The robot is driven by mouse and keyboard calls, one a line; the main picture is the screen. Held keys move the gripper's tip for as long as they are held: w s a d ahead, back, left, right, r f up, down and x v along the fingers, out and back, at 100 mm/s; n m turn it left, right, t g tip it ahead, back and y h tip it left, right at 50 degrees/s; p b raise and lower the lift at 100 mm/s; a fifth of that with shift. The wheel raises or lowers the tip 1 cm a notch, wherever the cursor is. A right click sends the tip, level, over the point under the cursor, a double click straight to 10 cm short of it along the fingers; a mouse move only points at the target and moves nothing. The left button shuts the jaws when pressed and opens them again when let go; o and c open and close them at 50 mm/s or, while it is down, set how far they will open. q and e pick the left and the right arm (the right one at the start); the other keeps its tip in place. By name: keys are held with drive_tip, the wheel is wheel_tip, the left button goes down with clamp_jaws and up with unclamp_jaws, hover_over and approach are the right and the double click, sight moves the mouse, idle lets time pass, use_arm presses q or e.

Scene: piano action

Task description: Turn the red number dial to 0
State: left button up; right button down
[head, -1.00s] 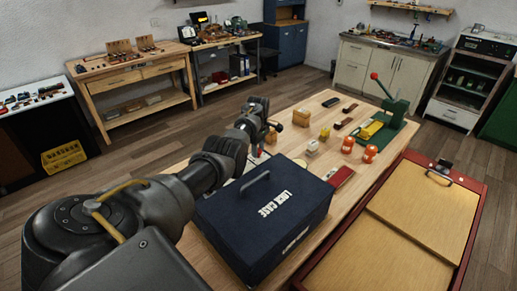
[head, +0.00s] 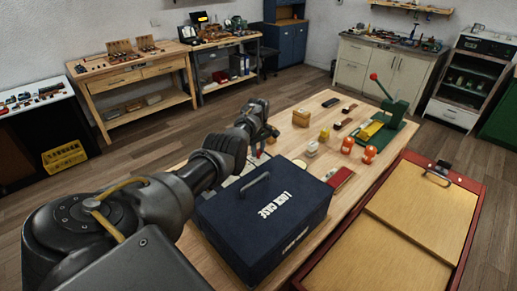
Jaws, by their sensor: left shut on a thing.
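My left arm comes in from the left and reaches over the back of the wooden table. My left gripper (head: 270,132) is beyond the dark blue lock case (head: 265,205), low over the tabletop. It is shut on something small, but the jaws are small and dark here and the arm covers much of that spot. I cannot make out the red number dial or its numbers clearly. A small red spot (head: 258,154) shows just below the gripper, beside a pale panel that is mostly hidden by the arm and case. My right gripper is not in view.
The lock case, with a top handle, stands close in front of the gripper. Orange pieces (head: 347,145), small blocks (head: 301,118) and a green lever press (head: 394,112) stand to the right. A red-framed wooden tray (head: 425,207) lies at the right.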

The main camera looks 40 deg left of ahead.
sight(258, 151)
use_arm(q)
drive_tip(key=m, duration=0.3)
drive_tip(key=shift+r+m+p, duration=0.1)
drive_tip(key=shift+m+p, duration=0.2)
drive_tip(key=shift+m, duration=2.1)
drive_tip(key=o, duration=1)
drive_tip(key=shift+c, duration=0.2)
drive_tip(key=shift+r+p, duration=0.3)
wheel_tip(258, 151, up, 10)
drive_tip(key=b, duration=0.1)
